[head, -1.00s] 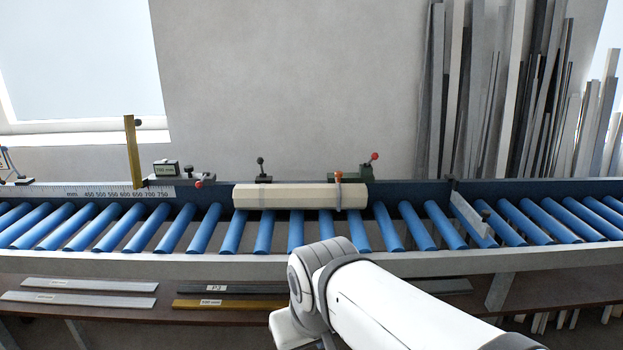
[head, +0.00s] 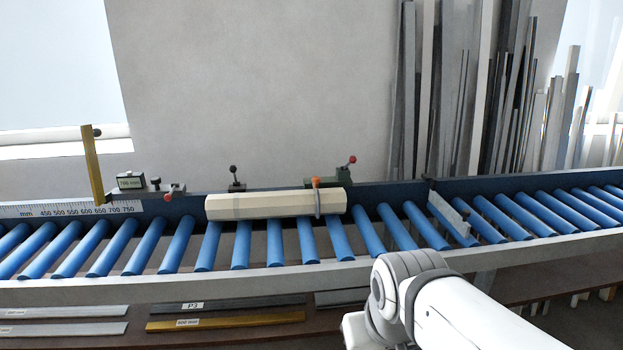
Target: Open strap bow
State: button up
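A long cream profile (head: 270,206) lies on the blue rollers against the back rail. Near its right end a narrow grey strap bow (head: 317,203) with an orange knob (head: 315,182) on top runs down over the profile's front face. The bow appears closed over the profile; its fastening is too small to make out. Behind it stands a green clamp (head: 338,174) with a red ball handle. My white arm reaches in from the lower right, its visible joint below and right of the bow, apart from it. My gripper's fingers are not in view.
A black-knobbed clamp (head: 235,180) stands behind the profile's left part. Farther left are a brass stop arm (head: 93,165), a small display (head: 131,182) and a millimetre scale (head: 60,209). Labelled bars lie on the shelf (head: 110,345) below. The rollers right of the profile are mostly clear.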

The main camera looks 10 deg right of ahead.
aim_at(315, 180)
jog(key=u, duration=0.05)
jog(key=i, duration=1)
jog(key=z, duration=0.05)
